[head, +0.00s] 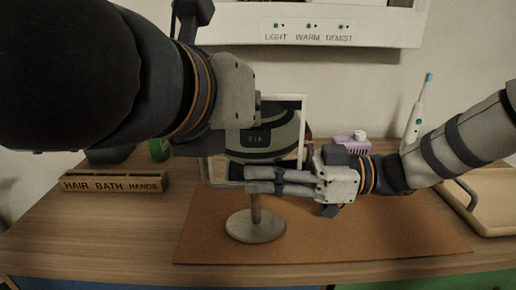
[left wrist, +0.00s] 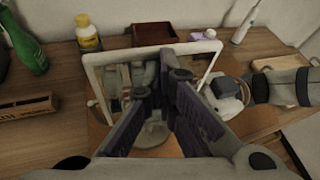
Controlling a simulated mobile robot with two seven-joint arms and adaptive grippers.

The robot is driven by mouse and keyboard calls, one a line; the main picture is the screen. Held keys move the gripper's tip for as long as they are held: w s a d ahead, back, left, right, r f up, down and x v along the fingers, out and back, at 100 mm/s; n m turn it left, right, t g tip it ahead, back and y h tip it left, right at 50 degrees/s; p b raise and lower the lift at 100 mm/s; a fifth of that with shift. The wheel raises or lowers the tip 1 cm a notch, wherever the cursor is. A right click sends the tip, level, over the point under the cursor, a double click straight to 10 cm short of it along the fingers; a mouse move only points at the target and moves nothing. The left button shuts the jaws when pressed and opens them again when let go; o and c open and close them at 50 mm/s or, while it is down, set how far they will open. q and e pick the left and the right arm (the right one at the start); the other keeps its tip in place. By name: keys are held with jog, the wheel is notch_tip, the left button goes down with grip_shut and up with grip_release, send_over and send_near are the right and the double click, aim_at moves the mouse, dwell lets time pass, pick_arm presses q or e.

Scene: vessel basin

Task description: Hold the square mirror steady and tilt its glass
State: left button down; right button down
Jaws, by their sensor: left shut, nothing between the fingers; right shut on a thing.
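The square mirror (head: 303,125) has a pale frame and stands on a round metal base (head: 255,227) on a brown mat. Its glass shows a dark reflection of my arm. In the left wrist view the pale frame (left wrist: 93,84) stands behind the fingers. My left gripper (left wrist: 165,80) is shut and empty, its fingertips in front of the glass; whether they touch is unclear. In the head view its fingers are mostly hidden. My right gripper (head: 250,180) reaches in from the right, shut at the mirror's lower part, just above the stem; the exact contact is hidden.
A box lettered HAIR BATH HANDS (head: 115,182) and a green bottle (left wrist: 28,45) are left. A yellow bottle (left wrist: 88,36) and brown box (left wrist: 155,34) stand behind. A toothbrush (head: 415,115), purple item (head: 345,145) and tray (head: 490,202) are right. The mat's front (head: 350,240) is clear.

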pick_arm(q)
jog(key=shift+w+a, duration=0.1)
jog(key=shift+w, duration=2.2)
pick_arm(e)
jog(key=shift+s+f, duration=0.15)
jog(key=shift+f, duration=0.15)
pick_arm(q)
jog(key=shift+w+f, duration=0.1)
jog(key=shift+w, duration=0.45)
pick_arm(e)
jog(key=shift+r, duration=0.1)
pick_arm(q)
jog(key=shift+w+a, duration=0.1)
jog(key=shift+w, duration=0.3)
pick_arm(e)
jog(key=shift+r, duration=0.2)
pick_arm(q)
jog(key=s, duration=0.6)
jog(key=shift+s, duration=0.15)
